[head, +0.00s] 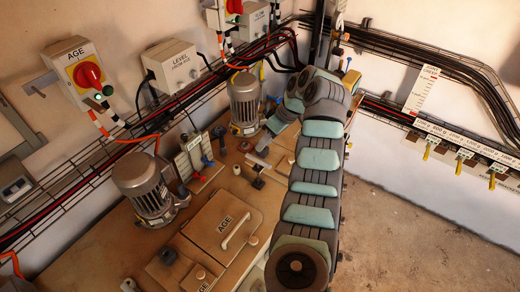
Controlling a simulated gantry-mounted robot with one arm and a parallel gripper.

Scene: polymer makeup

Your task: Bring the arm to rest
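My arm, grey with teal panels, rises from the bottom middle of the head view to an elbow near the top centre. Beyond the elbow, a shorter stretch bends down and to the left, toward the tan tank top (275,190). My gripper (263,143) seems to be at the end of that stretch, low beside the grey motor (244,102). It is small and dark there, and its fingers cannot be made out. I cannot tell whether it holds anything or touches the tank top.
A box with a red rotary switch (87,74) and a LEVEL box (172,65) are on the left wall. Tagged yellow-handled items (461,166) line the right wall. The floor (410,235) at right is clear.

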